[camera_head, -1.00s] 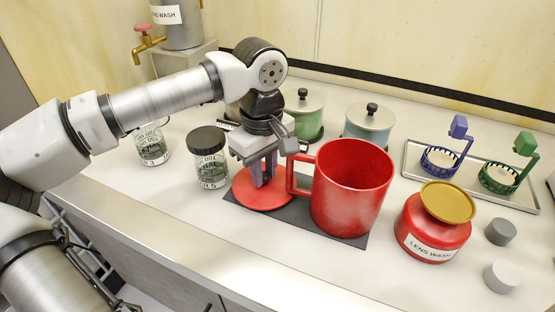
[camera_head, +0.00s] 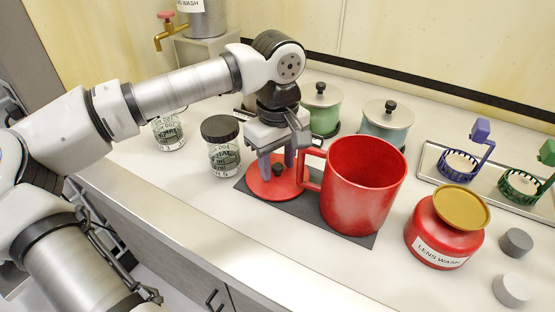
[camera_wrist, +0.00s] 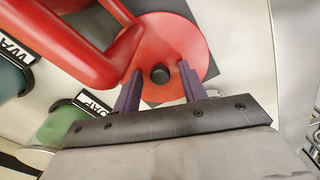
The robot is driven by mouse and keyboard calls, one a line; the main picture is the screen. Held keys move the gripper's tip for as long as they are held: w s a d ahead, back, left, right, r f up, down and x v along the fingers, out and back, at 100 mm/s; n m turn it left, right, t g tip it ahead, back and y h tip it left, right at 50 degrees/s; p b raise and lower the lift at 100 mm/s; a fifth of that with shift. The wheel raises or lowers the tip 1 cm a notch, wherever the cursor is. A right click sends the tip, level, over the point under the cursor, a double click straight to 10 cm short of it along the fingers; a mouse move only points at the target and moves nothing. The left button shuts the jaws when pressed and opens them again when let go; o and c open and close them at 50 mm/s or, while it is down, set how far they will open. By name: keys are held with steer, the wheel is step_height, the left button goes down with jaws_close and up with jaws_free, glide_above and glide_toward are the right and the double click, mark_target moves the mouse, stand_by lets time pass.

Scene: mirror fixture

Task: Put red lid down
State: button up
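The red lid (camera_head: 262,189), a round disc with a black knob (camera_head: 278,169), lies flat on the dark mat (camera_head: 365,239), left of the large red mug (camera_head: 364,188). My gripper (camera_head: 275,170) is over the lid, with its purple fingers spread on either side of the knob. In the wrist view the lid (camera_wrist: 187,35) lies below my gripper (camera_wrist: 160,80). The knob (camera_wrist: 160,74) stands between the fingertips with a gap on each side. The mug's handle (camera_head: 312,168) is just right of the fingers.
A black-capped glass jar (camera_head: 222,150) stands close on the left. Green (camera_head: 322,112) and pale blue (camera_head: 387,122) canisters stand behind. A red lens wash jar (camera_head: 441,235) with a gold lid is right of the mug. The counter in front is clear.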

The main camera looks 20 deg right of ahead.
mark_target(278, 165)
step_height(278, 165, up, 12)
steer(key=shift+r, duration=0.2)
stand_by(0.4)
